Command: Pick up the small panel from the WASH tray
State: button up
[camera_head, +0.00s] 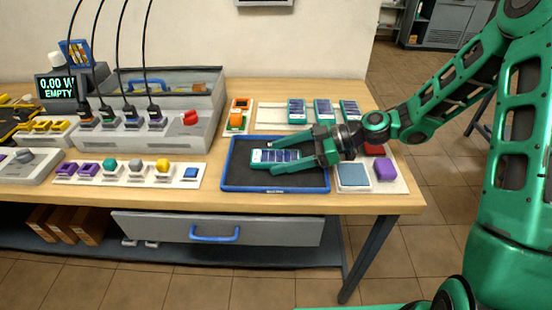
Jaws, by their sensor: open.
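The small panel (262,155) is a teal-framed piece with dark blue cells, lying in a blue-rimmed tray with a dark bed (275,188). This is the only tray of this kind on the bench; I cannot read its label. My gripper (270,157) reaches in from the right, low over the tray. Its two green fingers are open, one on the far side and one on the near side of the panel. I cannot tell whether they touch it. The panel's right end is partly hidden by my gripper.
Several similar panels (323,108) sit on a pale rack behind the tray. An orange item (236,120) stands behind left. A grey console (150,128) with cables and a strip of knobs (135,172) are left. A blue-grey square pad (353,175) and purple block (385,169) are right.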

jog(key=c, duration=1.3)
jog(key=shift+o, duration=0.2)
jog(key=shift+r, duration=0.15)
